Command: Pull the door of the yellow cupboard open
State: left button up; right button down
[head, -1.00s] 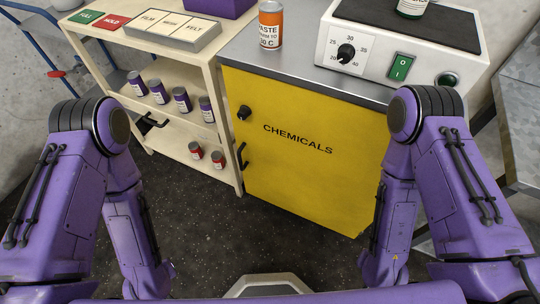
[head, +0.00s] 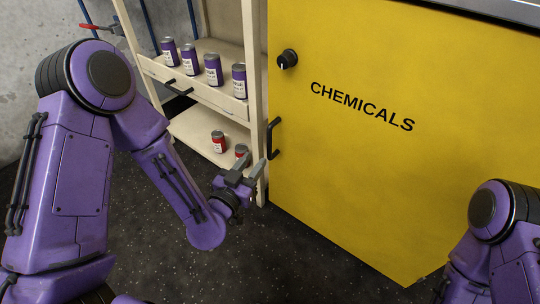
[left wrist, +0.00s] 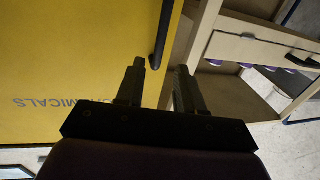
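The yellow cupboard door (head: 380,170), marked CHEMICALS, is shut and fills the right of the head view. Its black bar handle (head: 272,138) is upright near the door's left edge, below a dark round knob (head: 287,59). My left gripper (head: 251,164) is open and empty, just left of and below the handle. In the left wrist view the gripper (left wrist: 160,67) shows its two fingers spread, and the end of the handle (left wrist: 161,35) lies in line with the gap, close to one fingertip. I cannot tell the exact depth between them. My right gripper is out of view.
A cream shelf unit (head: 257,120) stands directly left of the cupboard, close to my left gripper. It holds purple cans (head: 212,69) above and red cans (head: 218,141) below. A black drawer-type handle (head: 178,87) juts from it. The dark floor before the door is clear.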

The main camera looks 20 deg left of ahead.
aim_at(268, 141)
pick_arm(q)
jog(key=w, duration=0.3)
jog(key=w+d, duration=0.1)
jog(key=w, duration=0.6)
jog(key=shift+w+d+r+b, duration=0.1)
jog(key=shift+d+r+b, duration=0.05)
jog(key=shift+d+b, duration=0.15)
grip_shut()
